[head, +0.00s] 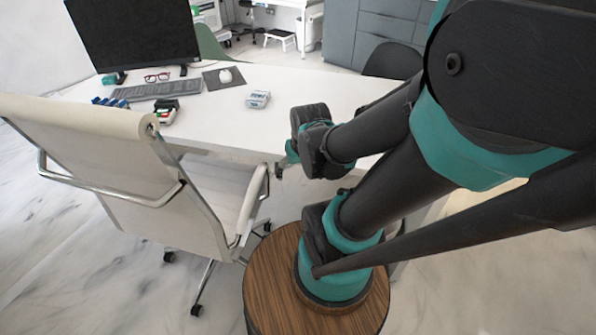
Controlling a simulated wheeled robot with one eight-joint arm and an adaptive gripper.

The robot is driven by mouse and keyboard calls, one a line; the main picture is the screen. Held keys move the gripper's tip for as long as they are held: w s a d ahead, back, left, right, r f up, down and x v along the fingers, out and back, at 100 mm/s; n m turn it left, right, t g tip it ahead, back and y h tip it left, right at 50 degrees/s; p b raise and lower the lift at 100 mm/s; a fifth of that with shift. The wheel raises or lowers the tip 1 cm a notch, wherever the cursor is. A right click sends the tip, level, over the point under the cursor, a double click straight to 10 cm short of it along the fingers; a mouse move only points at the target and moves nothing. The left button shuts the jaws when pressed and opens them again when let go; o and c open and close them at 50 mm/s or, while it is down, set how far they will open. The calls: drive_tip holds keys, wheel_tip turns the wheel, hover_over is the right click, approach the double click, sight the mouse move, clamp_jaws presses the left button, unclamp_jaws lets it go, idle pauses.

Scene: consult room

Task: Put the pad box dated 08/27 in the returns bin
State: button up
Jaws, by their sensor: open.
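A small white and blue box (258,99) lies on the white desk, right of the mouse; it looks like a pad box, but no date can be read at this size. I cannot make out a returns bin in this view. My gripper (281,168) is at the desk's near edge, below and to the right of the box and apart from it. Its fingers are small and partly hidden by my wrist, and I see nothing held in them.
The white desk (215,112) carries a monitor (135,35), keyboard (156,90), red glasses (157,77), mouse (226,75), blue items (108,101) and a dark holder (165,112). A white chair (110,150) blocks the front left. Dark chair (392,61) behind.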

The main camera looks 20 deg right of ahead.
wheel_tip(320, 180, up, 13)
drive_tip(key=m+h, duration=0.2)
drive_tip(key=m, duration=0.5)
hover_over(258, 95)
drive_tip(key=s+a, duration=0.3)
drive_tip(key=s, duration=0.3)
drive_tip(key=x, duration=1.5)
drive_tip(key=shift+w+d+f, duration=0.1)
drive_tip(key=shift+f, duration=0.25)
drive_tip(key=shift+w+d+f, duration=0.1)
drive_tip(key=shift+f, duration=0.3)
drive_tip(key=shift+f, duration=0.25)
drive_tip(key=c, duration=1.3)
drive_tip(key=shift+r, duration=0.1)
drive_tip(key=shift+c, duration=0.2)
